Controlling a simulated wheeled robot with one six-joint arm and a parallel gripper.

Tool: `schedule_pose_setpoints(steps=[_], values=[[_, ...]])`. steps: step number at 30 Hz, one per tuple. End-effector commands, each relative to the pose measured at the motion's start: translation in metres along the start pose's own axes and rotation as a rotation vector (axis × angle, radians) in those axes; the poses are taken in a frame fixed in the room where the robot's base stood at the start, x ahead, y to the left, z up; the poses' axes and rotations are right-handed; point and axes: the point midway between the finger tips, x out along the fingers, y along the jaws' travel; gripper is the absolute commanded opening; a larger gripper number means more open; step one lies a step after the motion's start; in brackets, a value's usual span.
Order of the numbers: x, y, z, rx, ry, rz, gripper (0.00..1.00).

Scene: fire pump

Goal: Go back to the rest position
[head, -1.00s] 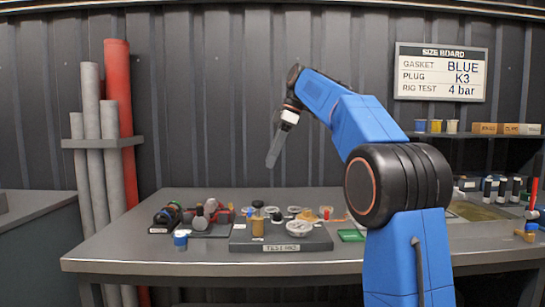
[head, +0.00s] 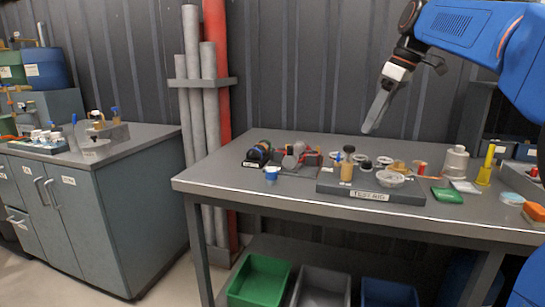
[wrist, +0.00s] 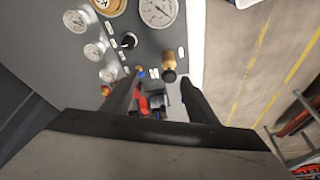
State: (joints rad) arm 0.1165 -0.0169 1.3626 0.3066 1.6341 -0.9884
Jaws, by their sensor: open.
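My gripper (head: 378,112) hangs in the air above the back of the workbench (head: 230,178), fingers pointing down and to the left in the head view. It is apart from everything on the bench. In the wrist view its two dark fingers (wrist: 158,100) stand apart with nothing held between them. Below it is the grey test rig board (head: 372,193) with gauges and fittings. The same board shows in the wrist view (wrist: 178,38), with a brass fitting (wrist: 168,68) beyond the right finger.
A black-and-red pump assembly (head: 290,155) lies left of the rig. Bottles and a green pad (head: 447,195) are on the right. Grey and red pipes (head: 192,90) stand left of the bench. Green (head: 259,280), grey and blue bins are underneath. A second cabinet (head: 90,215) stands left.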

Motion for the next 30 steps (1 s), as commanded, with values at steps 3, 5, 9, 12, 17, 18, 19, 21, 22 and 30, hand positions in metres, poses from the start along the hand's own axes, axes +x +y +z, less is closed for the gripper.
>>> schedule_pose_setpoints(steps=[3, 5, 9, 12, 17, 18, 19, 21, 22, 30], values=[[0.013, -0.03, 0.025, 0.099, -0.009, 0.036, 0.53], [0.021, -0.043, 0.037, 0.149, -0.012, 0.054, 0.53], [0.042, -0.074, 0.069, 0.262, -0.017, 0.1, 0.53], [0.059, -0.096, 0.093, 0.341, -0.016, 0.133, 0.53], [0.091, -0.13, 0.136, 0.459, -0.011, 0.185, 0.53], [0.1, -0.139, 0.146, 0.487, -0.009, 0.197, 0.53], [0.106, -0.145, 0.155, 0.509, -0.006, 0.207, 0.53], [0.122, -0.159, 0.174, 0.558, -0.001, 0.23, 0.53], [0.129, -0.165, 0.183, 0.579, 0.004, 0.24, 0.53], [0.198, -0.215, 0.259, 0.747, 0.043, 0.318, 0.53]])
